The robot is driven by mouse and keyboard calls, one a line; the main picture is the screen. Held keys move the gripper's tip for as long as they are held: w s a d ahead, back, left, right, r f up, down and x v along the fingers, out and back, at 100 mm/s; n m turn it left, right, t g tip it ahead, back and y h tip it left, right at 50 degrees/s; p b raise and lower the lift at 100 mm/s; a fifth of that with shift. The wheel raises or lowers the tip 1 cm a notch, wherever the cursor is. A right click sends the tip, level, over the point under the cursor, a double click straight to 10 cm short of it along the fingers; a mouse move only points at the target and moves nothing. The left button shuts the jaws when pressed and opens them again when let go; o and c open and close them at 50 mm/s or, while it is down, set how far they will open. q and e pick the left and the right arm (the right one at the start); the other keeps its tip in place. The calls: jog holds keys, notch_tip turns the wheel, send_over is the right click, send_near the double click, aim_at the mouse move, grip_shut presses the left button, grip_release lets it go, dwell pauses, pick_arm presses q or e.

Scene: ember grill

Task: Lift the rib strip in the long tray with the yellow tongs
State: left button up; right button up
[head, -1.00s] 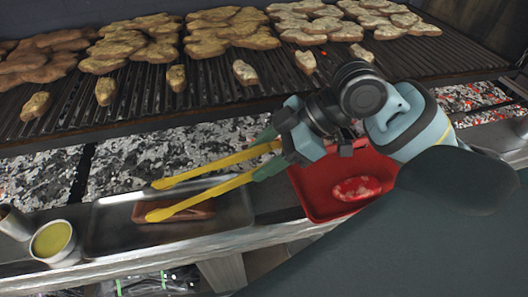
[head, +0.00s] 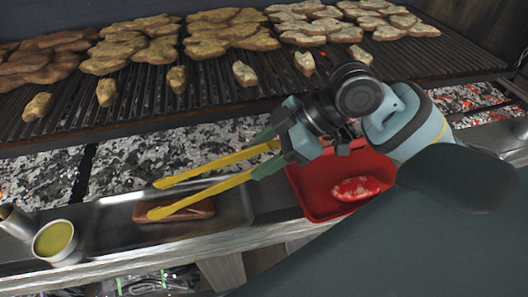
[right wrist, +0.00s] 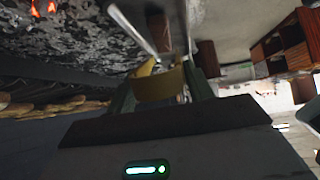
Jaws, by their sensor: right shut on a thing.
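My right gripper (head: 283,150) is shut on the green-handled end of the yellow tongs (head: 214,189). The tongs' two arms are spread and point left over the long metal tray (head: 237,210). The brown rib strip (head: 190,211) lies in the tray. The near tong arm crosses in front of the strip, and the far arm is at the tray's back edge. I cannot tell whether the tips touch the strip. In the right wrist view the yellow tongs (right wrist: 160,84) stick out past the gripper. My left gripper is not in view.
A red tray (head: 310,190) with a piece of raw meat (head: 358,188) sits right of the long tray. A cup of yellow-green sauce (head: 54,240) stands at the left. Behind are the coals (head: 135,165) and a grill grate (head: 215,85) with several pieces of meat.

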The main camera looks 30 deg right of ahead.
pick_arm(q)
jog(key=shift+w+r, duration=0.15)
jog(key=shift+w, duration=0.2)
jog(key=shift+w+r+t+p, duration=0.15)
jog(key=shift+w+r+p, duration=0.25)
jog(key=shift+r+p, duration=0.25)
jog(key=shift+w+r+t+p, duration=0.15)
jog(key=shift+w+r+p, duration=0.25)
jog(key=shift+r, duration=0.4)
pick_arm(e)
jog(key=s+d+r, duration=0.2)
jog(key=d+r, duration=0.1)
jog(key=d, duration=0.2)
jog(key=shift+s+d, duration=0.3)
jog(key=shift+d, duration=0.1)
pick_arm(q)
jog(key=w+r+t+p, duration=0.2)
jog(key=w+r+p, duration=0.2)
jog(key=r, duration=0.3)
jog(key=shift+w, duration=0.9)
pick_arm(e)
jog(key=a+r+v, duration=0.1)
jog(key=v, duration=0.8)
jog(key=shift+w, duration=0.2)
pick_arm(q)
jog(key=shift+s, duration=0.2)
